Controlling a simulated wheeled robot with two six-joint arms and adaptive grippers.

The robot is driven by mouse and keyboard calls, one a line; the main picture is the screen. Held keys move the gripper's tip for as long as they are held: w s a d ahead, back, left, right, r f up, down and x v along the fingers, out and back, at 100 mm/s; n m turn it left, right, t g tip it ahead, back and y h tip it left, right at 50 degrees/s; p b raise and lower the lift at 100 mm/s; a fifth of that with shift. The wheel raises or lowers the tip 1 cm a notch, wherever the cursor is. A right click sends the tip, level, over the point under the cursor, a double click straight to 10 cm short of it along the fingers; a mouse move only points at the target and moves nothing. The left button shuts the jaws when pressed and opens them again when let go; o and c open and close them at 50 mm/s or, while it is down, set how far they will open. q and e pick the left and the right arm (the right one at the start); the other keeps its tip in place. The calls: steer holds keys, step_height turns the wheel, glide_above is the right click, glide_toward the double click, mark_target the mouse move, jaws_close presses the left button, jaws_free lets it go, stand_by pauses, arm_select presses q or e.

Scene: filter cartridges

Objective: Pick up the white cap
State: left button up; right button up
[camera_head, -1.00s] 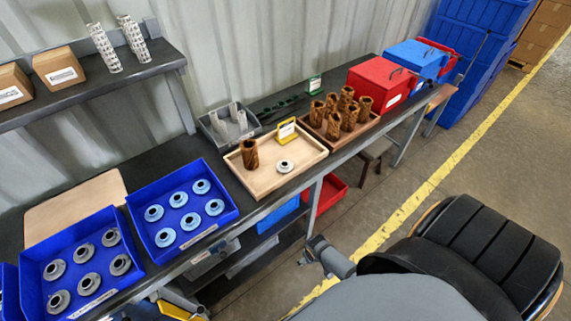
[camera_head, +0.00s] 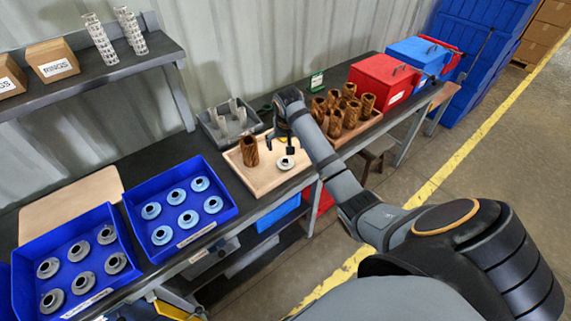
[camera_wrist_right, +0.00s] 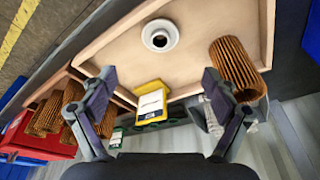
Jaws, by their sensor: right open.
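The white cap (camera_head: 285,162) lies on the light wooden tray (camera_head: 262,186), to the right of a brown pleated cartridge (camera_head: 249,151). In the right wrist view the white cap (camera_wrist_right: 160,35) is a round disc with a dark centre hole, near the top middle. My right gripper (camera_head: 281,146) is above the tray, close to the cap in the head view. In the right wrist view its fingers (camera_wrist_right: 158,82) are spread wide with nothing between them, and the cap lies beyond the fingertips. My left gripper does not show.
A yellow-framed card holder (camera_wrist_right: 152,100) stands at the tray's edge. A wooden tray with several brown cartridges (camera_head: 350,110) is to the right. Blue bins of light-blue caps (camera_head: 180,235) and grey caps (camera_head: 75,290) are to the left. A grey bin (camera_head: 228,138) stands behind.

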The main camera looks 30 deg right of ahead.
glide_above(286, 161)
steer(key=s, duration=0.1)
steer(key=f, duration=0.3)
steer(key=a+f, duration=0.1)
steer(key=f, duration=0.1)
steer(key=shift+f, duration=0.1)
steer(key=shift+f+p, duration=0.45)
steer(key=shift+p, duration=0.05)
steer(key=x, duration=0.4)
steer(key=shift+f, duration=0.2)
steer(key=shift+s+r, duration=0.1)
steer(key=shift+s, duration=0.1)
steer(key=c, duration=1.8)
steer(key=shift+r, duration=0.3)
jaws_close()
step_height(286, 161, up, 3)
steer(key=shift+a+f+b, duration=0.1)
steer(key=shift+f+b, duration=0.05)
steer(key=shift+b, duration=0.15)
steer(key=s+a+r+b, duration=0.1)
steer(key=s+a+r, duration=0.8)
steer(key=s, duration=0.1)
steer(key=shift+a+r, duration=0.2)
steer(key=shift+r, duration=0.1)
